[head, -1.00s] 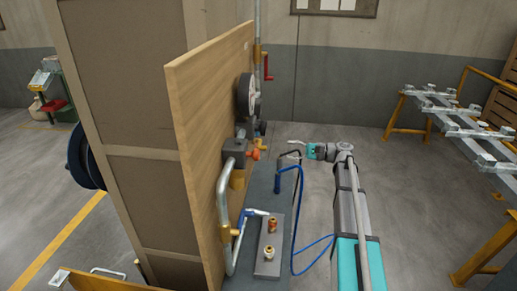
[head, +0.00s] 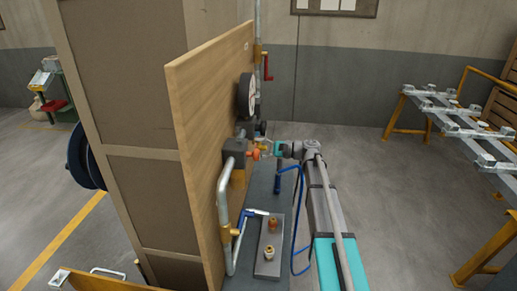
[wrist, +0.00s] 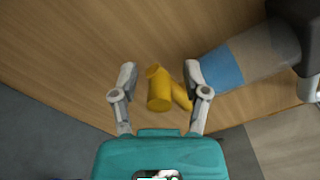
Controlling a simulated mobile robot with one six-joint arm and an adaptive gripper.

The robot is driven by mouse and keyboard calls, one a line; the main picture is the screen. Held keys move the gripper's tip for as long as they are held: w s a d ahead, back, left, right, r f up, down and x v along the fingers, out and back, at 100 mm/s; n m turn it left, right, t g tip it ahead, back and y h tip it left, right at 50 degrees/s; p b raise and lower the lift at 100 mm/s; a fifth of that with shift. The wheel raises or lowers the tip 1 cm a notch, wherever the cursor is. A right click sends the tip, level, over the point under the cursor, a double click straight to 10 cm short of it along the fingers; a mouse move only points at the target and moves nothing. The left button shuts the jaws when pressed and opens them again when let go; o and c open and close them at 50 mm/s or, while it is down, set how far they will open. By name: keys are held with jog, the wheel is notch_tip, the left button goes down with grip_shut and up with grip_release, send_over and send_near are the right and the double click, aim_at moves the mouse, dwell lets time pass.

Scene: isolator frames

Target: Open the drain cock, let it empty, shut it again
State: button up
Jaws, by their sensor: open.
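In the wrist view a yellow T-shaped knob or stub (wrist: 160,92) sits between the open fingers of my gripper (wrist: 161,74). It looks like the drain cock, but I cannot be sure. Neither finger visibly touches it. A grey cylinder with a blue band (wrist: 240,62) and dark end lies to its right. In the head view my gripper (head: 268,148) is at the pipework on the wooden panel, just right of an orange-red fitting (head: 253,153). The yellow part is small and partly hidden there. No liquid is visible.
The wooden panel (head: 205,120) stands close beside my gripper. It carries a round gauge (head: 247,95), a red handle (head: 268,66) and a blue lever (head: 245,217). A blue hose (head: 293,215) and a grey block with fittings (head: 270,250) are below.

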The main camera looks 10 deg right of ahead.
jog(key=shift+a, duration=0.1)
grip_shut()
dwell(0.3)
jog(key=shift+f+n, duration=0.2)
jog(key=shift+n, duration=0.1)
jog(key=shift+f+n+b, duration=0.2)
jog(key=shift+n+b, duration=0.2)
jog(key=w+d+f+n+b, duration=0.1)
jog(key=w+f+n+b, duration=0.3)
jog(key=n, duration=1.2)
jog(key=shift+w+d+n, duration=0.3)
jog(key=shift+w+d, duration=0.05)
jog(key=shift+w, duration=0.2)
